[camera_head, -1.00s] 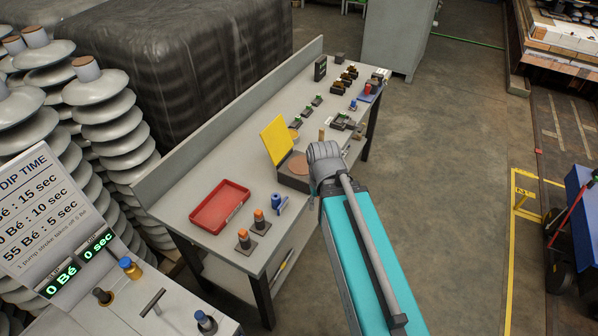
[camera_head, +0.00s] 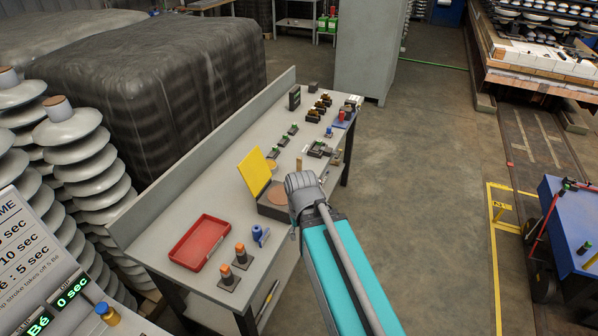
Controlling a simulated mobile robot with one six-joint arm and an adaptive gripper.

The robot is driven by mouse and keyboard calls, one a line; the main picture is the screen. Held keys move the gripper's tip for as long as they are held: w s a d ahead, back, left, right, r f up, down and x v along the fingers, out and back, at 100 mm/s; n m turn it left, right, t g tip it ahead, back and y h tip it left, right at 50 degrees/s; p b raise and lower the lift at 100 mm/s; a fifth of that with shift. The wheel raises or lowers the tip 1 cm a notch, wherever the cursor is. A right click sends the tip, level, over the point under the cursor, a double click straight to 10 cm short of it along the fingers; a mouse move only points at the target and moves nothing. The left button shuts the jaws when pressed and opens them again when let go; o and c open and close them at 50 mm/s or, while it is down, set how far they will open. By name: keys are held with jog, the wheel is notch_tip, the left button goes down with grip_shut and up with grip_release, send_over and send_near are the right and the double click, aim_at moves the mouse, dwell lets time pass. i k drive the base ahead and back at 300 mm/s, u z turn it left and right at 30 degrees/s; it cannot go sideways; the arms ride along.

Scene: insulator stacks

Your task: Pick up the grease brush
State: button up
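I cannot make out a grease brush for certain. A dark open box with a round brown top surface (camera_head: 277,197) and a raised yellow lid (camera_head: 254,172) sits on the grey workbench (camera_head: 160,234). A small tan upright piece (camera_head: 299,162) stands just beyond my arm; I cannot tell what it is. My arm rises from the bottom of the view, and its grey rounded joint covers the bench edge right beside the box. My gripper's fingers do not show, so whether they hold anything is hidden.
A red tray (camera_head: 199,242), two orange-topped pieces (camera_head: 240,254) and a blue item (camera_head: 260,235) stand on the near bench. Several small parts (camera_head: 319,109) line its far end. Insulator stacks (camera_head: 78,160) stand left. A blue cart (camera_head: 572,235) is right; the floor between is clear.

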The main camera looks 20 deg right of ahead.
aim_at(299, 159)
jog(key=z, duration=0.45)
jog(key=i, duration=1)
jog(key=u, duration=0.25)
